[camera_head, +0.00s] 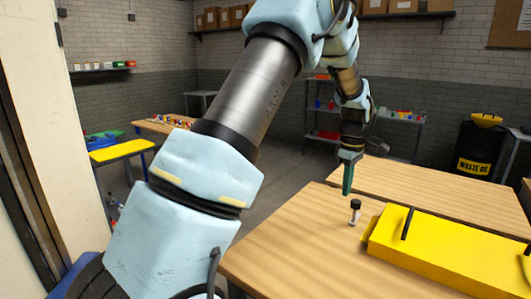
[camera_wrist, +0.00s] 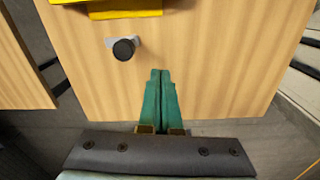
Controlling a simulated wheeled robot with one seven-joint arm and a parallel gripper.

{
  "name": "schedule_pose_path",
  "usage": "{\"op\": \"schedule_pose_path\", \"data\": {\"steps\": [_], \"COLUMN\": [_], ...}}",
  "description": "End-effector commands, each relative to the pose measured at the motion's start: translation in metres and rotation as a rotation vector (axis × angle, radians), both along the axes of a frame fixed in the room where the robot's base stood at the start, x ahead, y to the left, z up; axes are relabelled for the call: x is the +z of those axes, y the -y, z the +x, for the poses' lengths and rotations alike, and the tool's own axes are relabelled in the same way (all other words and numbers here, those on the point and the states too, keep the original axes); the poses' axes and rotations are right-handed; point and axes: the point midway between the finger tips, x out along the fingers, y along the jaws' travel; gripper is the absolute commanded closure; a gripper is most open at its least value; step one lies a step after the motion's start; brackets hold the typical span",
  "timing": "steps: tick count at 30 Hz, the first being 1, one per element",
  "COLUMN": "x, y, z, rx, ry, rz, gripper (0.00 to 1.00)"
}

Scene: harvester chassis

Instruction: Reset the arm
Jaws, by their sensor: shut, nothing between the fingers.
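My arm rises from the lower left of the head view and bends down over the table. My gripper (camera_head: 347,178) hangs pointing down above the left part of the wooden table (camera_head: 290,240). In the wrist view my gripper (camera_wrist: 160,76) shows two green fingers pressed together, with nothing between them. A small bottle-like object with a black top (camera_head: 355,212) stands on the table just right of the gripper, apart from it. It also shows in the wrist view as a black round cap (camera_wrist: 124,49) left of the fingertips.
A yellow case (camera_head: 450,250) with black handles lies on the table at the right. A second wooden table (camera_head: 440,190) stands behind. A waste oil drum (camera_head: 478,150) and shelves (camera_head: 398,130) are at the back. A yellow-topped table (camera_head: 122,150) is at left.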

Motion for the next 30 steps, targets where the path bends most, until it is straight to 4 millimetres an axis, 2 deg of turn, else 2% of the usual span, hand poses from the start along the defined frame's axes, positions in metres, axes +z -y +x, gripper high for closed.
{"op": "schedule_pose_path", "data": {"steps": [1, 4, 6, 9, 13, 16, 20, 30], "x": [0.009, 0.02, 0.025, 0.028, 0.027, 0.024, 0.02, 0.019], "y": [-0.04, -0.113, -0.162, -0.226, -0.286, -0.313, -0.33, -0.333], "z": [0.002, -0.006, -0.02, -0.05, -0.096, -0.126, -0.148, -0.153], "rx": [-0.049, -0.199, -0.307, -0.461, -0.636, -0.736, -0.811, -0.835], "ry": [0.009, 0.034, 0.054, 0.08, 0.108, 0.119, 0.126, 0.126], "rz": [-0.004, -0.008, -0.004, 0.008, 0.032, 0.05, 0.064, 0.067], "gripper": [1.0, 1.0, 1.0, 1.0, 1.0, 1.0, 1.0, 1.0]}}
